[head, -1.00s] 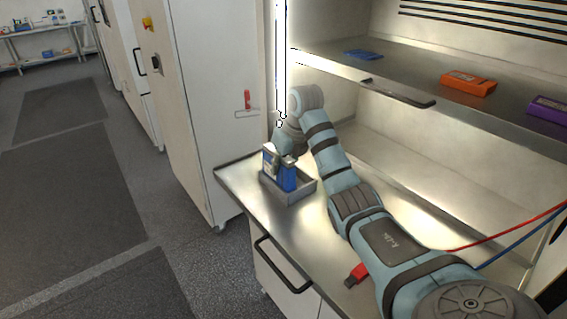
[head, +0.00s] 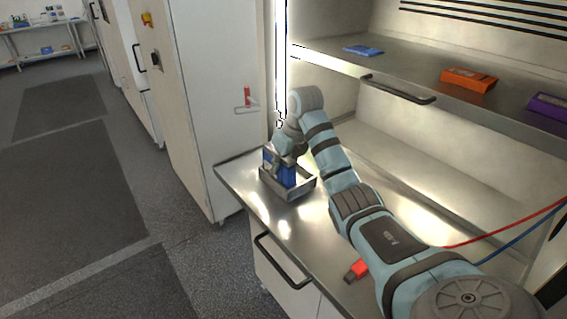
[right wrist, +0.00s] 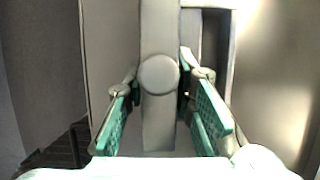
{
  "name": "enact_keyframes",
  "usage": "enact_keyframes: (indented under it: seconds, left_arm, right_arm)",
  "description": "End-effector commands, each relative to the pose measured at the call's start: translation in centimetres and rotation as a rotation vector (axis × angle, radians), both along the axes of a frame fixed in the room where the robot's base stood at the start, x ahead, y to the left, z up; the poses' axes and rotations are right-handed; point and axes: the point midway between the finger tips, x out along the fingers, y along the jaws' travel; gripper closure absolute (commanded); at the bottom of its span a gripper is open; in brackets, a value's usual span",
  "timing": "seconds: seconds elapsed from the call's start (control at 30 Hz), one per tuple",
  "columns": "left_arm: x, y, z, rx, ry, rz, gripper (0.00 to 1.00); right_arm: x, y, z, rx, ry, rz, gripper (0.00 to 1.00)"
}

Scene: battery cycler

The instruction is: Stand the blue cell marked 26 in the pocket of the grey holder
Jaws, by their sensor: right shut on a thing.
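The blue cell (head: 286,175) stands roughly upright within the grey holder (head: 302,190), which sits on the left end of the steel bench. Its number is too small to read. My right gripper (head: 284,150) is over the cell from above and shut on it, covering its top. In the right wrist view the teal finger pads of my right gripper (right wrist: 162,122) flank a grey top with a round knob. Whether the cell rests on the pocket floor is hidden by the holder walls. My left gripper is not in view.
A steel shelf (head: 400,92) above the bench holds a blue item (head: 363,50), an orange box (head: 468,80) and a purple box (head: 550,106). A red object (head: 358,269) lies near the bench front. A white cabinet (head: 215,120) stands left of the bench.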

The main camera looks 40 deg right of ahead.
Motion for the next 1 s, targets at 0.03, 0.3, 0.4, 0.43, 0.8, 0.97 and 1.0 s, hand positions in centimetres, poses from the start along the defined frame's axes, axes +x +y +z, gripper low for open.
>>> enact_keyframes:
  seconds: [0.03,0.3,0.4,0.43,0.8,0.97,1.0]
  left_arm:
    - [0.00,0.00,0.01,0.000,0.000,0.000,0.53]
    - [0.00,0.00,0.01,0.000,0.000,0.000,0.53]
    - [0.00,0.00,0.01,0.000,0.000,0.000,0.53]
    - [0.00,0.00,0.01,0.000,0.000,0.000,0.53]
    - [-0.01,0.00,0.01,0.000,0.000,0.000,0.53]
    - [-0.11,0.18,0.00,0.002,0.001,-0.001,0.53]
    - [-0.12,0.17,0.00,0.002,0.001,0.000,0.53]
  right_arm:
    - [0.05,-0.01,0.07,0.000,-0.003,0.000,1.00]
    - [0.03,0.00,-0.50,0.000,-0.002,0.000,1.00]
    - [0.04,0.01,-0.52,0.000,-0.002,0.000,1.00]
    - [0.03,0.01,-0.51,0.000,-0.002,0.000,1.00]
    - [0.02,0.01,-0.55,0.000,-0.001,0.000,0.54]
    - [-0.06,0.01,-0.56,0.000,0.001,0.000,0.54]
    - [-0.12,0.00,-0.31,0.000,0.000,0.000,0.54]
